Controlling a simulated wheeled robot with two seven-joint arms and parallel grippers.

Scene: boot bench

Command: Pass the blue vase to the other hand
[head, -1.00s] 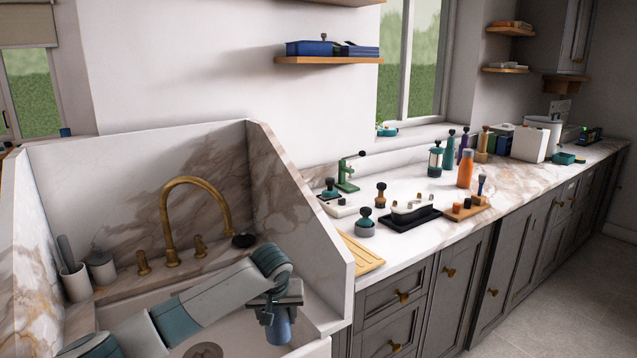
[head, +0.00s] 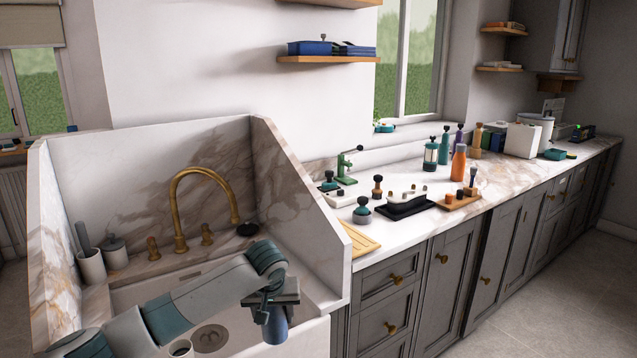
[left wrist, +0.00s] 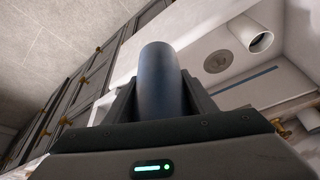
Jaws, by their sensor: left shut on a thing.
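The blue vase (head: 275,328) hangs below my left gripper (head: 274,306) in the head view, over the front right part of the sink. In the left wrist view the vase (left wrist: 160,80) stands out between the two fingers of the left gripper (left wrist: 160,105), which is shut on it. The gripper and wrist hide part of the vase in the head view. My right gripper is in neither view.
The sink has marble side walls (head: 300,200) close to the right of the gripper and a brass tap (head: 178,215) behind. A white cup (left wrist: 250,35) is in the sink. The counter holds a cutting board (head: 357,240), a black tray (head: 405,207) and several bottles. Floor at right is clear.

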